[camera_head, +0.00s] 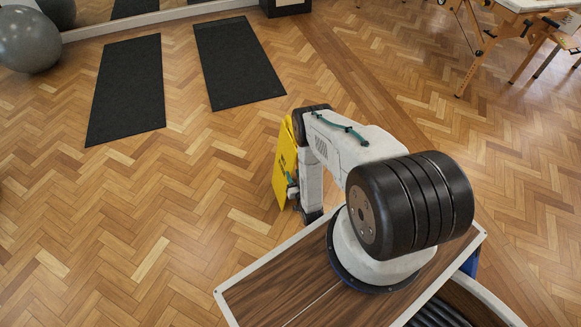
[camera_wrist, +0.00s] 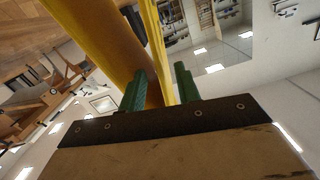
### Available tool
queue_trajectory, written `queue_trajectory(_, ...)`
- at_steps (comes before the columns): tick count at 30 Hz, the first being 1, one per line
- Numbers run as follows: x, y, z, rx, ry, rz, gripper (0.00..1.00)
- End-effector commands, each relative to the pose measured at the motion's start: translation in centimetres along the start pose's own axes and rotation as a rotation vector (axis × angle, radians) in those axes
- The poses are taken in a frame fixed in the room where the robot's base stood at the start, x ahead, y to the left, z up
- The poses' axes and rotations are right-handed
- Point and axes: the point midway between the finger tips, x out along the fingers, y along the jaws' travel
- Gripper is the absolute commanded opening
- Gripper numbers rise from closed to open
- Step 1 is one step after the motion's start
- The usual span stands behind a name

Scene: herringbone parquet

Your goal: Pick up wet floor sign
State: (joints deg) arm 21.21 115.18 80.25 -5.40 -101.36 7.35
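The yellow wet floor sign (camera_head: 282,166) stands upright or slightly tilted over the parquet, just left of my arm in the head view. My arm hides part of it, and I cannot tell whether its foot touches the floor. In the wrist view the yellow sign (camera_wrist: 107,40) runs up from between the green fingers of my gripper (camera_wrist: 160,92). In the head view my gripper (camera_head: 292,187) is low beside the sign's right side, mostly hidden.
Two black mats (camera_head: 128,88) (camera_head: 238,62) lie at the back left. A grey exercise ball (camera_head: 28,40) is at the far left. A wooden-legged workbench (camera_head: 520,30) stands at the back right. The parquet left of the sign is clear.

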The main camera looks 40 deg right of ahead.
Motion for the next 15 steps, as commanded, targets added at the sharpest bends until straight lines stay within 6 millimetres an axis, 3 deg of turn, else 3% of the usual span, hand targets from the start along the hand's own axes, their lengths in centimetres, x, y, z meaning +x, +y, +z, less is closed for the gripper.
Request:
queue_trajectory(5, -0.1, -0.1, -0.7, 0.004, 0.071, -0.009, 0.33)
queue_trajectory(15, 4.1, -0.1, -0.7, 0.003, 0.074, -0.009, 0.33)
